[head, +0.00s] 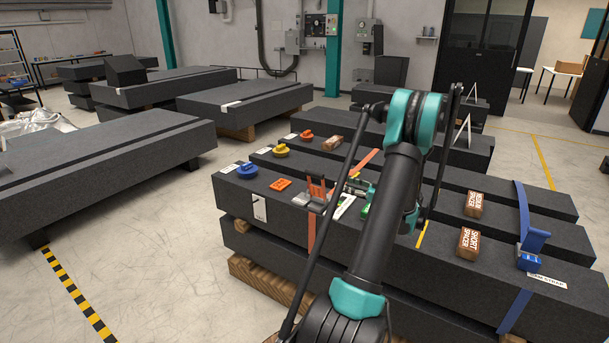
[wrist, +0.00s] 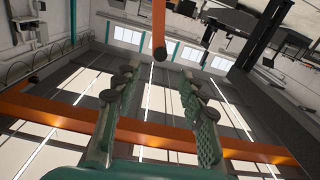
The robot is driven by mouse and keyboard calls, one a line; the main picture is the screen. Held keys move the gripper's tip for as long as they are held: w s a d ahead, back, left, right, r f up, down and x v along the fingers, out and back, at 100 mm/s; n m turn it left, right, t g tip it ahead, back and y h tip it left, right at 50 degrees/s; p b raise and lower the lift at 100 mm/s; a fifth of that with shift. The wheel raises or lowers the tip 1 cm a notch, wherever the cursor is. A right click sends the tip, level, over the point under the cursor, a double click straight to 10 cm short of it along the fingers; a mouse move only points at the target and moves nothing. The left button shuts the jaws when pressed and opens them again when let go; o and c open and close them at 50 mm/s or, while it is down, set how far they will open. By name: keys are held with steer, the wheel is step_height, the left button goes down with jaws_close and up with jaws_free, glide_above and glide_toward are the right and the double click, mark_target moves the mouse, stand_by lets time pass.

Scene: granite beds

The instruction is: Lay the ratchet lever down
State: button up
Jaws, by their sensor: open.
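The ratchet (head: 313,206) sits on the front granite bed, on an orange strap (head: 312,231). Its orange-brown lever (head: 317,187) stands upright. I cannot make out the lever in the wrist view.
Spacer blocks (head: 468,243) lie to the right. Orange bars (wrist: 60,118) cross the wrist view; I cannot tell how far away they are.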

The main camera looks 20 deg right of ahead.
mark_target(308, 172)
steer(key=x, duration=1.6)
steer(key=shift+w+a, duration=0.25)
jaws_close()
